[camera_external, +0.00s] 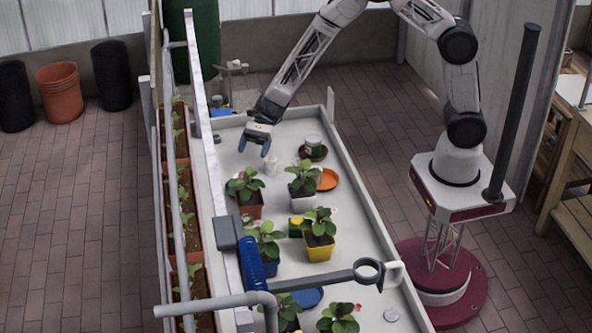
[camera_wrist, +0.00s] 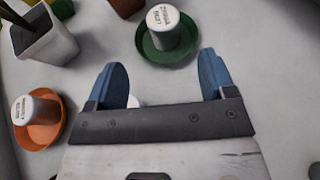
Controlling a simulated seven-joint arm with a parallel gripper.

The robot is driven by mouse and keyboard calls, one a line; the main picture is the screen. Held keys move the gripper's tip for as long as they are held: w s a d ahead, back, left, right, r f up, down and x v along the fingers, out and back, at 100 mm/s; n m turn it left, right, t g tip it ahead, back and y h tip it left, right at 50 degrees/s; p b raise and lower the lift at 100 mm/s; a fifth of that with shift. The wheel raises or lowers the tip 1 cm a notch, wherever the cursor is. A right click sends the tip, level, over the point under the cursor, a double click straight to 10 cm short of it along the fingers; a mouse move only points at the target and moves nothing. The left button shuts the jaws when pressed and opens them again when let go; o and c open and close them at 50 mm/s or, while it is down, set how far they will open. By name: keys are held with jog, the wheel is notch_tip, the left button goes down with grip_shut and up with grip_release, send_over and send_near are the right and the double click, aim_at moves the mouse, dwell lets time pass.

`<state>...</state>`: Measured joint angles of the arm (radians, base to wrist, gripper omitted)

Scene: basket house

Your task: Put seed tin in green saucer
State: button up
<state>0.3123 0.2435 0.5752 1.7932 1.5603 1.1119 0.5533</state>
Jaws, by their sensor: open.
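In the wrist view, a white-lidded tin (camera_wrist: 163,20) stands upright on the green saucer (camera_wrist: 187,52), ahead of my gripper (camera_wrist: 162,70). A second white-lidded tin (camera_wrist: 37,106) stands on an orange-brown saucer (camera_wrist: 37,136) at left. Lid lettering is too small to read surely, so I cannot tell which is the seed tin. My gripper, with blue fingers, is open and empty; in the external view it hangs above the far part of the bench (camera_external: 254,148). A small white thing (camera_wrist: 133,101) shows behind the left finger, mostly hidden.
Several potted plants stand on the bench, including a white pot (camera_external: 303,200), a terracotta pot (camera_external: 250,206) and a yellow pot (camera_external: 318,248). An orange saucer (camera_external: 329,180) lies near the bench's right edge. A ring-ended bar (camera_external: 325,279) crosses the near part.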

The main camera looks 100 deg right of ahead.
jog(key=s+a+r+n+g+h, duration=0.25)
jog(key=s+a+r+n, duration=0.3)
jog(key=s+r, duration=0.5)
jog(key=s+a+r+n+g+h, duration=0.1)
jog(key=s+a+r+n+g, duration=0.2)
jog(key=s+a+r+n, duration=0.5)
jog(key=s+d+r+n+h, duration=0.2)
jog(key=s+r+n, duration=0.1)
jog(key=s, duration=0.6)
jog(key=s+d+r+n+h, duration=0.1)
jog(key=s+r+n+h, duration=0.2)
jog(key=s, duration=0.7)
jog(key=s+d+r+n+t+h, duration=0.1)
jog(key=s+d+r+n+h, duration=0.1)
jog(key=s, duration=0.8)
jog(key=shift+d+r+n+h, duration=0.35)
jog(key=shift+r+n+h, duration=0.2)
jog(key=shift+n, duration=0.6)
